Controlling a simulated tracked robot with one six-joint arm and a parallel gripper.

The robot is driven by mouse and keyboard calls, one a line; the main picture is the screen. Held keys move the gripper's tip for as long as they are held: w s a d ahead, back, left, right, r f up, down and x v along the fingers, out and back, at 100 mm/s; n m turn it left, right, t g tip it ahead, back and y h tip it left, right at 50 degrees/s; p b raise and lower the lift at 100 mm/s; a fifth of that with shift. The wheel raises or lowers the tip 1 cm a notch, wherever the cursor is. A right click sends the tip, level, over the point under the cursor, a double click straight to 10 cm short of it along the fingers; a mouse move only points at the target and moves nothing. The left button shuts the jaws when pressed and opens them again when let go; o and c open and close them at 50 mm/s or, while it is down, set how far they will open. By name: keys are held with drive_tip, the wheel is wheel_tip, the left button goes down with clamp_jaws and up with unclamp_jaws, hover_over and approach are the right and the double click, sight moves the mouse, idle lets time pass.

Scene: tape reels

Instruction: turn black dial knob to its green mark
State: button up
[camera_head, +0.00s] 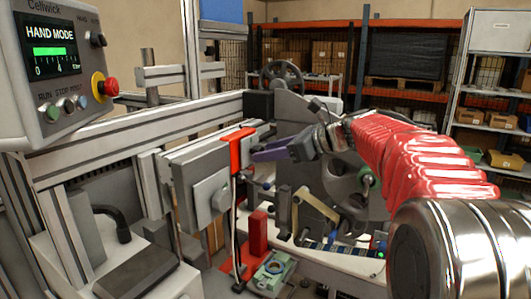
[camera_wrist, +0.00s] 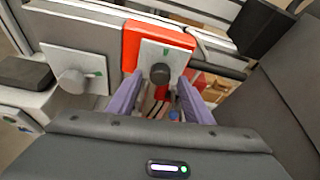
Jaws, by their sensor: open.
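The black dial knob (camera_wrist: 160,73) sits on a pale plate (camera_wrist: 149,50) fixed to a red bracket (camera_wrist: 186,38) in the wrist view. A small green mark (camera_wrist: 166,52) shows on the plate just above the knob. I cannot tell which way the knob points. My gripper (camera_wrist: 160,80) is open, one purple finger on each side of the knob, and I see no clear contact. In the head view, my gripper (camera_head: 256,155) points left at the red bracket (camera_head: 237,135); the knob is not clearly visible there.
A grey knob (camera_wrist: 72,81) on a plate with its own green mark is left of the red bracket. A control box (camera_head: 60,70) reading HAND MODE stands at the upper left. A red upright block (camera_head: 257,232) and machine parts lie below my gripper.

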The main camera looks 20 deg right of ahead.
drive_tip(key=shift+x, duration=0.75)
drive_tip(key=shift+c, duration=0.3)
drive_tip(key=c, duration=1)
drive_tip(key=shift+n, duration=0.3)
drive_tip(key=shift+s+a+f+n+t, duration=0.1)
drive_tip(key=shift+f+n+t, duration=0.2)
drive_tip(key=shift+n+t, duration=2.05)
drive_tip(key=shift+s+a+f+n+t, duration=0.1)
drive_tip(key=shift+f+n+t, duration=0.25)
drive_tip(key=shift+n, duration=3.95)
drive_tip(key=shift+a+f+n+t, duration=0.1)
drive_tip(key=shift+f+n+t, duration=0.2)
drive_tip(key=shift+n+t, duration=2.1)
drive_tip(key=shift+d+n+g, duration=0.1)
drive_tip(key=shift+n+g, duration=0.9)
drive_tip(key=shift+n, duration=0.05)
